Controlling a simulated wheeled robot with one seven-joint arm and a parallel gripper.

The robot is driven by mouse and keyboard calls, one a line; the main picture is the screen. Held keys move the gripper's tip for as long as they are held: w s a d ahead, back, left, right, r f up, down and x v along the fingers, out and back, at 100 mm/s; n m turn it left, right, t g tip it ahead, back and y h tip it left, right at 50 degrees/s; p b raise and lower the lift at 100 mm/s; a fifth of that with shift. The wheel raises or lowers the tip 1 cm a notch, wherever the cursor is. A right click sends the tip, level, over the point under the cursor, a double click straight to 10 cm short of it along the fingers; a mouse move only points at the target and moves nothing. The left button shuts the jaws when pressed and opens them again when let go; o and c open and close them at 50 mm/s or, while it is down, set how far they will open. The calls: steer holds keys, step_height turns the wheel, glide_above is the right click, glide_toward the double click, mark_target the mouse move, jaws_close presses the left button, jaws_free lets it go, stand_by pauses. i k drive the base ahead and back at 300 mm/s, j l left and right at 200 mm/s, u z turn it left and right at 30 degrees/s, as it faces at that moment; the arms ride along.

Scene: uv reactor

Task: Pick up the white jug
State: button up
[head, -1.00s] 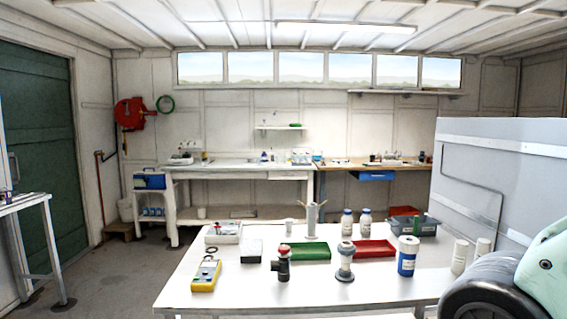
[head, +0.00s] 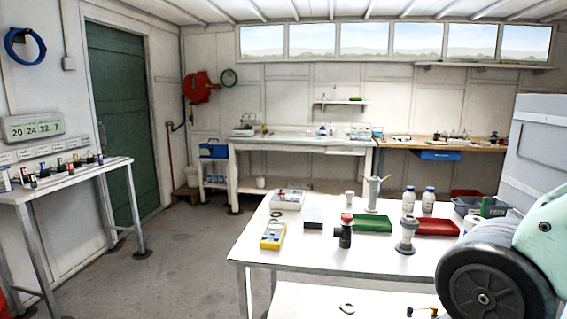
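I cannot make out a thing that is clearly a white jug. Several pale vessels stand on the white table (head: 290,252) in front of me. Among them are a small white cup-like vessel (head: 349,199) and a tall pale grey container (head: 372,195) with thin rods sticking out of it. Two white bottles with blue caps (head: 408,201) stand to the right of these. My arm covers part of the table's right side, where more could be hidden. My gripper is not in view.
A green tray (head: 372,223), a red tray (head: 436,227), a yellow meter (head: 273,235) and a dark-and-red fitting (head: 344,232) share the table. A grey panel (head: 535,150) stands at the right. A side bench (head: 60,185) is at the left, with open floor (head: 185,255) between.

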mark_target(260, 180)
steer(key=i+j+u, duration=0.2)
steer(key=u, duration=0.2)
steer(key=i+j+u, duration=0.25)
steer(key=u, duration=0.15)
steer(key=i+j+u, duration=0.35)
steer(key=i+u, duration=0.2)
steer(key=u, duration=0.2)
steer(key=i+j+u, duration=0.15)
steer(key=i+u, duration=0.65)
steer(key=i+z, duration=0.25)
steer(key=i+j+z, duration=0.2)
steer(key=i, duration=0.25)
steer(key=i+l+z, duration=0.15)
steer(key=z, duration=0.3)
steer(key=i+z, duration=0.45)
steer(key=i+j+z, duration=0.1)
steer(key=z, duration=0.35)
steer(key=i+z, duration=0.35)
steer(key=i, duration=1.5)
steer(key=i+j+z, duration=0.15)
steer(key=i, duration=1.2)
steer(key=i+l+u, duration=0.35)
steer(key=i+l, duration=1.15)
steer(key=i, duration=0.15)
